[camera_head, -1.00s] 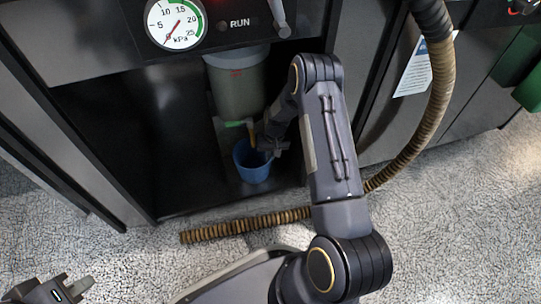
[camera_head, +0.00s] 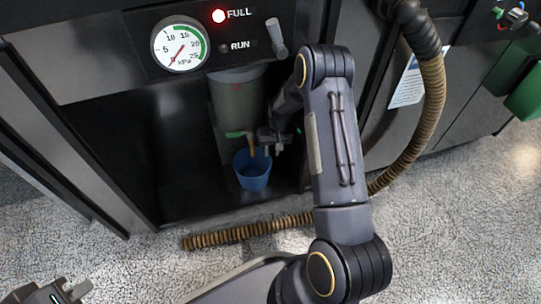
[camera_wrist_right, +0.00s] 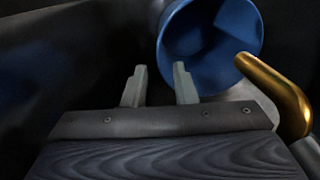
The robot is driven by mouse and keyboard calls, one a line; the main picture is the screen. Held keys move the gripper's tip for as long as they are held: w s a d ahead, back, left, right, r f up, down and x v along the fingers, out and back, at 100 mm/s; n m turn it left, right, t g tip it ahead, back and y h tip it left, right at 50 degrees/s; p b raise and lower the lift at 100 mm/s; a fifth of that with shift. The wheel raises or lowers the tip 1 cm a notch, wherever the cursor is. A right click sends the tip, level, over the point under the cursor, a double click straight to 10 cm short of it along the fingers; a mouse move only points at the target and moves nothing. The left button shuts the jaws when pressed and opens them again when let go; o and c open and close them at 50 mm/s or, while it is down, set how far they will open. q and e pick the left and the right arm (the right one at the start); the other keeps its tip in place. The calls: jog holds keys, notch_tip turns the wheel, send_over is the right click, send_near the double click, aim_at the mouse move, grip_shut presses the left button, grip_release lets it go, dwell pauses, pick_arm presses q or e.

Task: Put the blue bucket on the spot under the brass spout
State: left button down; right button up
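The blue bucket (camera_head: 252,172) stands upright on the floor of the dark bay, in the head view. The brass spout (camera_head: 252,146) hangs just above its rim, below a green handle (camera_head: 238,134). My right gripper (camera_head: 272,148) is above and to the right of the bucket, beside the spout. In the right wrist view its fingers (camera_wrist_right: 160,84) are apart with nothing between them. The bucket (camera_wrist_right: 229,45) is beyond the fingertips, and the brass spout (camera_wrist_right: 277,90) is to the right. My left gripper (camera_head: 72,291) is open and empty at the lower left corner.
A grey cylinder (camera_head: 238,100) is above the spout at the back of the bay. A pressure gauge (camera_head: 180,46), a lit red FULL lamp (camera_head: 218,16) and a lever (camera_head: 275,38) are on the panel above. A ribbed brown hose (camera_head: 430,115) crosses the floor in front.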

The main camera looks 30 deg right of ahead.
jog(key=shift+s+d+r+p, duration=0.15)
jog(key=shift+r+p, duration=0.35)
jog(key=shift+r, duration=1.4)
